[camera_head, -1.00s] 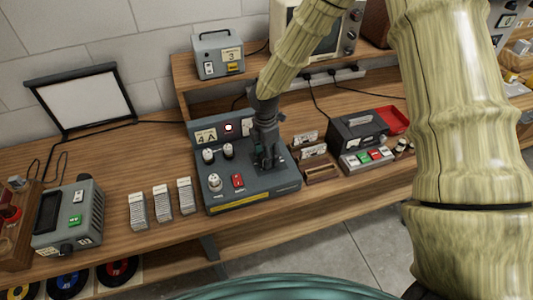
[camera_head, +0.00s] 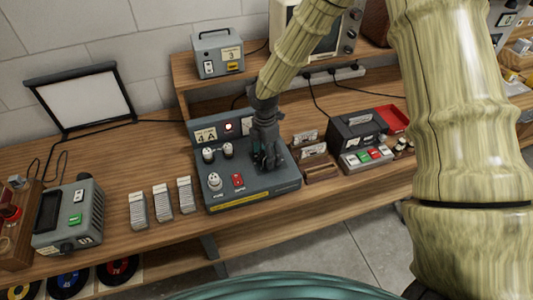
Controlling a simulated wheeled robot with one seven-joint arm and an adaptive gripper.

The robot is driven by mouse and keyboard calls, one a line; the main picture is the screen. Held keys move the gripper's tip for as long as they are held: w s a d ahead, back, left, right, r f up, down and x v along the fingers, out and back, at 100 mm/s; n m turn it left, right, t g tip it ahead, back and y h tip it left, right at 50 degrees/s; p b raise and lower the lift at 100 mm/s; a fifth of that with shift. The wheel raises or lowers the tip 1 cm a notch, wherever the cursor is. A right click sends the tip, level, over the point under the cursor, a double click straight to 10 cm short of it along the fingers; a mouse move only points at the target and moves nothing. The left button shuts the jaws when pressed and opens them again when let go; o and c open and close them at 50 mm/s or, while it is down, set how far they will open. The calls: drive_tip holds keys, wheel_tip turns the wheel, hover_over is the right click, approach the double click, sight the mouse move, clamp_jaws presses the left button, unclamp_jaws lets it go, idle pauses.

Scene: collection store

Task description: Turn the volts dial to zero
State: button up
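A dark grey control box (camera_head: 258,188) marked 4A stands on the wooden bench. On its panel are two pale knobs side by side, a left one (camera_head: 208,155) and a right one (camera_head: 227,150), and a larger white knob (camera_head: 214,181) at the lower left. Their lettering is too small to read, so I cannot tell which is the volts dial. A red switch (camera_head: 238,180) sits beside the larger knob. My gripper (camera_head: 267,166) points down over the right part of the panel and hides what is under it. Whether its fingers are apart or closed is unclear.
A grey box marked 3 (camera_head: 218,54) stands on the raised shelf. White card stacks (camera_head: 162,203) and a grey device (camera_head: 70,219) stand left of the control box. Small wooden card holders (camera_head: 318,171) and a dark machine (camera_head: 358,132) stand close on the right.

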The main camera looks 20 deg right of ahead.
drive_tip(key=shift+r, duration=0.1)
wheel_tip(320, 180, up, 12)
drive_tip(key=shift+w, duration=0.4)
drive_tip(key=shift+a, duration=0.1)
drive_tip(key=shift+a, duration=0.1)
idle(0.4)
